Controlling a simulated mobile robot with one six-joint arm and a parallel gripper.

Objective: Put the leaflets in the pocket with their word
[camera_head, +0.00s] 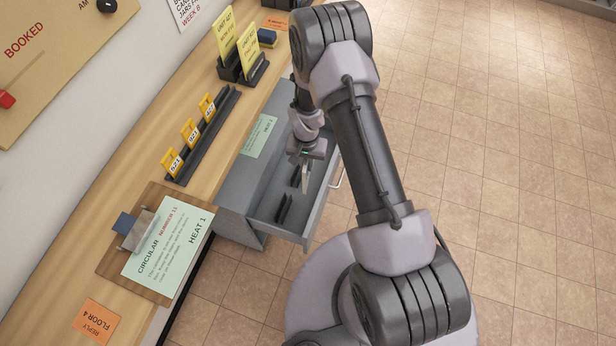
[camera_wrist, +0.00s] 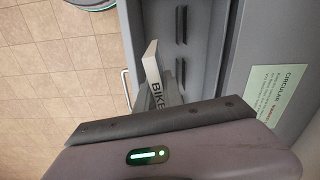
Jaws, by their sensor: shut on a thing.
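My gripper (camera_head: 312,158) is over the open grey drawer (camera_head: 262,212). It is shut on a pale piece lettered "BIKE" (camera_wrist: 154,70), which sticks out past the gripper body in the wrist view. The drawer holds several dark narrow slots (camera_wrist: 181,25), (camera_head: 284,209). Two yellow leaflets, one to the left (camera_head: 224,34) and one to the right (camera_head: 248,48), stand in dark holders on the wooden counter. Their small lettering is hard to read.
A dark rail (camera_head: 213,130) with three yellow number tags stands on the counter. A clipboard (camera_head: 112,263) holds a green "CIRCULAR" sheet (camera_head: 165,248). An orange "REPLY FLOOR 4" card (camera_head: 97,321) lies nearby. Tiled floor is clear at right.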

